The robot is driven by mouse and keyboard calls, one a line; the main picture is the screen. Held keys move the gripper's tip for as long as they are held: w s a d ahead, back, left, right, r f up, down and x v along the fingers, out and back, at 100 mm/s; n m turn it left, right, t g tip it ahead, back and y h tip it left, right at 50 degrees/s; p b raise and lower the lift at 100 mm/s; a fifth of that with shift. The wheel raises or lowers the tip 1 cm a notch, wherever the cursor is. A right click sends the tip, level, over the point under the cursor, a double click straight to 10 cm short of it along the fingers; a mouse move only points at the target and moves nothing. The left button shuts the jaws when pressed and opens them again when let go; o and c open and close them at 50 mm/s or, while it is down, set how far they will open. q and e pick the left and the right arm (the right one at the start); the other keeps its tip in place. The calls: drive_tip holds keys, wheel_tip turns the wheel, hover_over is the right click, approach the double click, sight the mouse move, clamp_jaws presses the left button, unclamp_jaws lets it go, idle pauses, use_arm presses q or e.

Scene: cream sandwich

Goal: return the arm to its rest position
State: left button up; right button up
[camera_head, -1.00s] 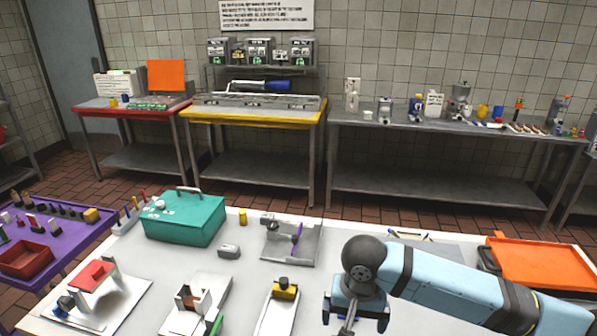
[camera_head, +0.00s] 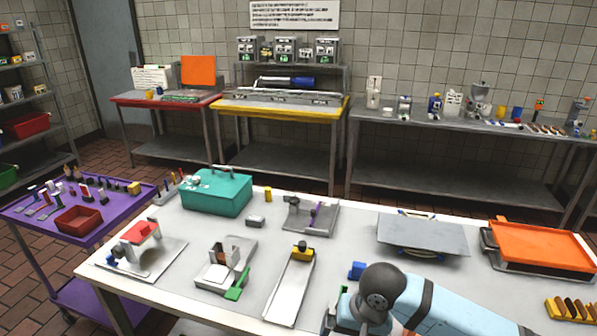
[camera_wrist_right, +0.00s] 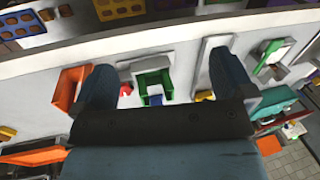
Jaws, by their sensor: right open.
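My right arm (camera_head: 422,303) comes in at the bottom right of the head view, low over the front edge of the white table (camera_head: 348,235). Its gripper is cut off or hidden there by the arm. In the right wrist view my right gripper (camera_wrist_right: 165,85) shows two dark blue fingers set wide apart, with nothing held between them. Table objects appear beyond the fingers, not touching them as far as I can tell. My left gripper is in neither view.
A grey plate (camera_head: 423,235), an orange tray (camera_head: 540,245), a small blue block (camera_head: 357,270) and a long white tray (camera_head: 287,290) lie near the arm. A teal box (camera_head: 217,192) stands farther back. A purple cart (camera_head: 105,222) is at the left.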

drive_tip(key=s+a+f+n+t+y, duration=0.1)
drive_tip(key=s+a+f+t+y, duration=0.1)
drive_tip(key=f, duration=0.2)
drive_tip(key=s+a+f+n+t+y, duration=0.1)
drive_tip(key=s+a+f+t+y, duration=0.1)
drive_tip(key=f+t+y, duration=0.15)
drive_tip(key=s+d+f+n+t+h, duration=0.2)
drive_tip(key=s+d+f+t+h, duration=0.2)
drive_tip(key=s+d+f, duration=0.6)
drive_tip(key=s+d, duration=0.2)
drive_tip(key=d, duration=0.1)
drive_tip(key=shift+d+n+t+h+p, duration=0.25)
drive_tip(key=shift+n+t+h+p, duration=0.05)
drive_tip(key=shift+n+t+h, duration=0.1)
idle(0.7)
